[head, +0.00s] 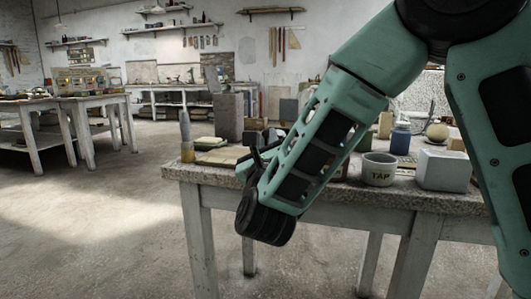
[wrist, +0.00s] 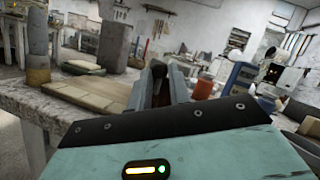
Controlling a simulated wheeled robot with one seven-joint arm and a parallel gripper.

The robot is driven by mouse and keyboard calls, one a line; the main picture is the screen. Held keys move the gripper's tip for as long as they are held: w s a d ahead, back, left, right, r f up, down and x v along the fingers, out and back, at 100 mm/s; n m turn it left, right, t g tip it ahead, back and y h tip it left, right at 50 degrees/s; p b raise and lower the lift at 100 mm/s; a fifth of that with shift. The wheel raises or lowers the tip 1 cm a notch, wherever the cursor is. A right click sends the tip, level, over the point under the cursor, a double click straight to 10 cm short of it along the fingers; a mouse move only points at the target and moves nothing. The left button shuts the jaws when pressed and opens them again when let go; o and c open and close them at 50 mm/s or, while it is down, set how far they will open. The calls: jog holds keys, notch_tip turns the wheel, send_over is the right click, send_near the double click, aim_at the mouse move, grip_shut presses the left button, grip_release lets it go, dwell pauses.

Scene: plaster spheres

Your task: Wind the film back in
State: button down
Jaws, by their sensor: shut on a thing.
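My gripper (head: 252,160) is at the left front part of the stone-topped table, its dark fingers low over or beside the tabletop; the arm partly hides it in the head view. In the wrist view my gripper (wrist: 165,78) shows its dark fingers close together, with a dark reddish-brown patch between them. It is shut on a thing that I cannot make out. I cannot identify any film or a spool in either view; the fingers and arm hide part of the tabletop.
An orange-brown cylinder (wrist: 202,89) is right of the fingers. Floor at left is clear.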

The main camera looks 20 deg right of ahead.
jog(key=shift+f, duration=0.15)
jog(key=c, duration=1.6)
grip_release()
jog(key=b+v, duration=0.3)
jog(key=v, duration=1.4)
jog(key=shift+s+a, duration=0.15)
jog(key=shift+s, duration=0.05)
